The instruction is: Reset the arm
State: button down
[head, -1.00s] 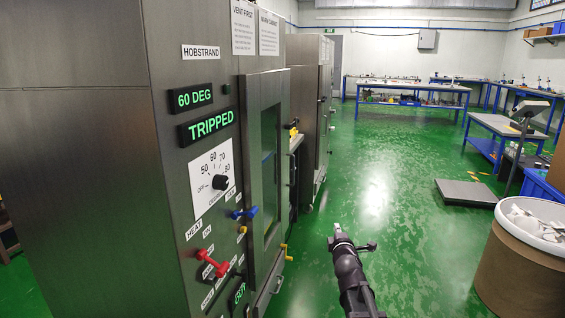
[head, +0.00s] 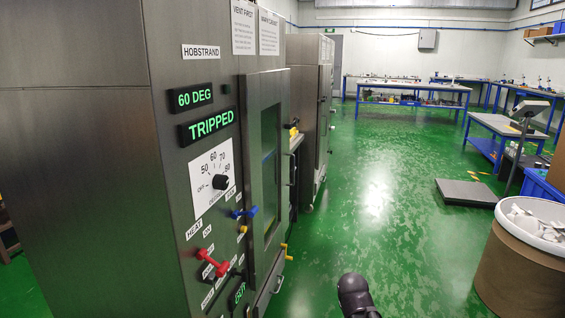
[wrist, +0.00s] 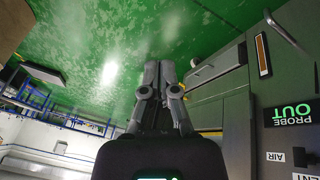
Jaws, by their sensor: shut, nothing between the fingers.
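My gripper (wrist: 160,75) shows in the wrist view with its two fingers close together and nothing between them. In the head view only a dark rounded part of my arm shows at the bottom edge, and the gripper itself is out of that view. The steel warm cabinet (head: 110,150) stands at the left, with displays (head: 207,126) reading "60 DEG" and "TRIPPED". In the wrist view the cabinet (wrist: 238,110) is to the right of the fingers, with a "PROBE OUT" display (wrist: 290,113).
A brown drum (head: 520,270) with white contents stands at the right. A floor scale (head: 466,192) lies beyond it. The green floor (head: 375,215) between is clear.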

jog(key=s+a+m+g+y, duration=0.2)
jog(key=s+a+m+g, duration=0.15)
jog(key=s, duration=0.45)
notch_tip(320, 180, up, 29)
jog(key=p, duration=3)
jog(key=shift+d+r+n+p, duration=0.25)
jog(key=shift+n+p, duration=0.1)
jog(key=shift+n, duration=0.1)
jog(key=shift+s+a+f+g, duration=0.1)
jog(key=shift+g, duration=0.15)
